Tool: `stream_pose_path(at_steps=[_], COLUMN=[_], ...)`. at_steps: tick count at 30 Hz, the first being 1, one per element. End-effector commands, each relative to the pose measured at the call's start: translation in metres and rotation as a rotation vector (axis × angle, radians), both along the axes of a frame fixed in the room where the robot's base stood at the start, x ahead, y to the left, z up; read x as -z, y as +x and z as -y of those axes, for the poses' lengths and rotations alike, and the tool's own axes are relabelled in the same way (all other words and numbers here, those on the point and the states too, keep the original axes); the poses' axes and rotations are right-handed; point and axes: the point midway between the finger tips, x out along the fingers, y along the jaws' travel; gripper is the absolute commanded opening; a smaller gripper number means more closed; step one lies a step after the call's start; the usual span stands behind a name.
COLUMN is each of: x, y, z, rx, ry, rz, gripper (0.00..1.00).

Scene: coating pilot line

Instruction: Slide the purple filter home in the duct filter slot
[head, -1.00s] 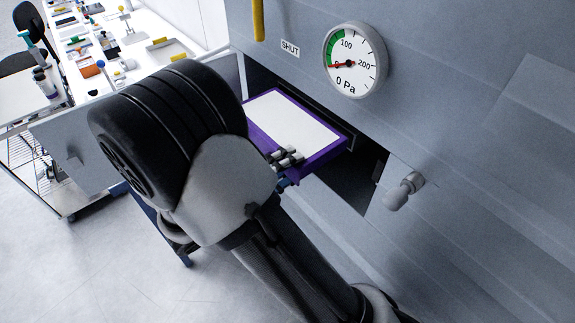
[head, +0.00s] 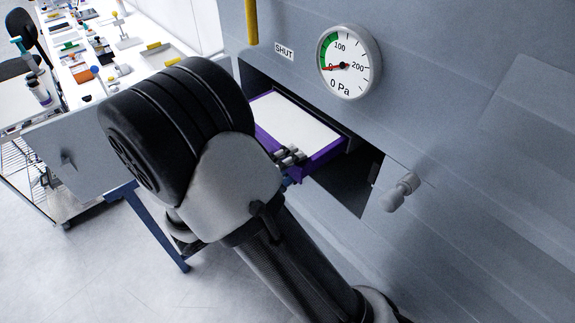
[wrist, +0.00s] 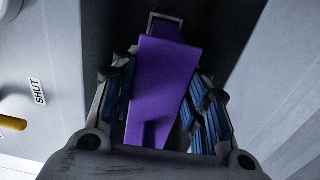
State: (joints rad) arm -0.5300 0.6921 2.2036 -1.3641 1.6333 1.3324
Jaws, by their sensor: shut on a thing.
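The purple filter (head: 322,160), a purple frame around a white panel, lies partly inside the dark duct filter slot (head: 350,192) in the grey duct wall. Its near edge still shows at the opening. My gripper (head: 290,158) is shut on that near edge; my wrist and forearm hide the filter's left part and much of the opening. In the wrist view the purple filter (wrist: 162,85) runs between the two fingers of my gripper (wrist: 160,100), with dark slot space on both sides. The filter's far end is hidden.
A gauge (head: 349,62) reading 0 Pa, a SHUT label (head: 284,51) and a yellow handle (head: 251,20) are above the slot. A grey knob (head: 402,190) juts out at its right. A grey panel (head: 90,150) and a cluttered bench (head: 130,65) are at left.

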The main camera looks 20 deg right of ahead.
Motion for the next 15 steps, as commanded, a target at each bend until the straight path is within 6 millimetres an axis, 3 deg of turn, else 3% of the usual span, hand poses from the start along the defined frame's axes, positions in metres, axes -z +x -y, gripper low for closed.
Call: stream_pose_path(at_steps=[15], x=[-0.001], y=[0.004], z=[0.012], rx=[0.001], ry=[-0.001], rz=[0.003], gripper=[0.00])
